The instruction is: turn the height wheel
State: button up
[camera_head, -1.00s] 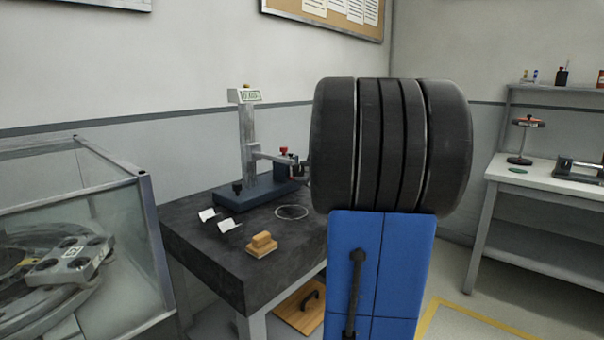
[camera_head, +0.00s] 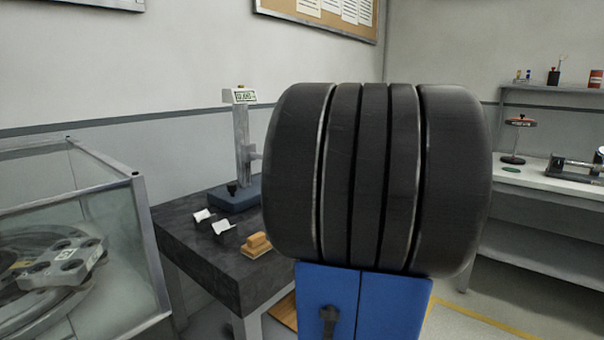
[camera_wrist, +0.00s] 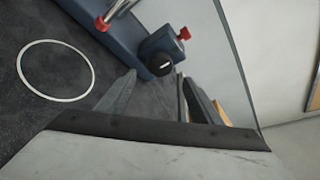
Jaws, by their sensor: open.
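The height gauge stands on the dark stone table in the head view, with a grey column (camera_head: 242,140), a digital display (camera_head: 240,96) on top and a blue base (camera_head: 235,193). My dark arm hides its right side there. In the wrist view, a round black knob (camera_wrist: 160,65), which looks like the height wheel, sits on a blue-grey housing (camera_wrist: 165,45) with a red knob (camera_wrist: 184,33). My gripper (camera_wrist: 157,78) is open, its fingers spread to either side below the black knob. I cannot tell whether they touch it. My gripper is hidden in the head view.
The stone table (camera_head: 195,250) also carries two white folded cards (camera_head: 222,227) and a wooden block (camera_head: 256,245). A white ring (camera_wrist: 55,70) marks its top. A glass-sided case (camera_head: 80,240) stands left; a white bench (camera_head: 530,178) stands right.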

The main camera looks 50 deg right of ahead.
jog(key=v, duration=0.9)
jog(key=shift+s, duration=0.25)
